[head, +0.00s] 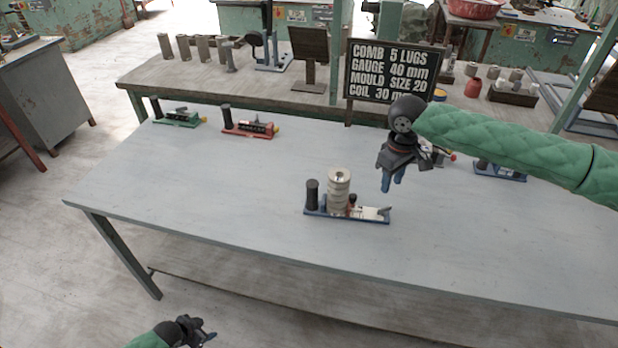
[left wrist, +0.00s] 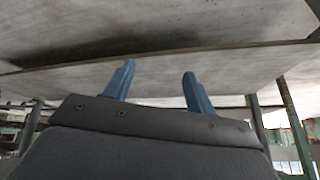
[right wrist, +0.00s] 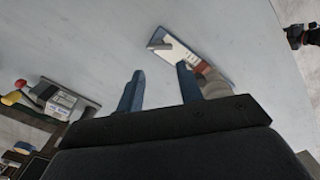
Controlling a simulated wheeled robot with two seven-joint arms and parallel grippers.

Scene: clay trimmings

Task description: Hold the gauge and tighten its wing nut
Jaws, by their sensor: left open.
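A blue-based tool (head: 330,215), likely the gauge, lies near the middle of the table's front half. It has a black upright handle at its left end, a stack of pale discs and a pale plate at its right end. It also shows in the right wrist view (right wrist: 180,47), past my fingers. I cannot make out a wing nut clearly. My right gripper (head: 392,182) is open and empty, fingers down, above the table, right of and behind this tool.
Along the table's back stand a green tool (head: 178,118), a red tool (head: 248,127) and a blue tool (head: 500,171). Another tool (right wrist: 65,97) is partly hidden behind my right gripper. A lettered sign (head: 388,72) stands behind.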

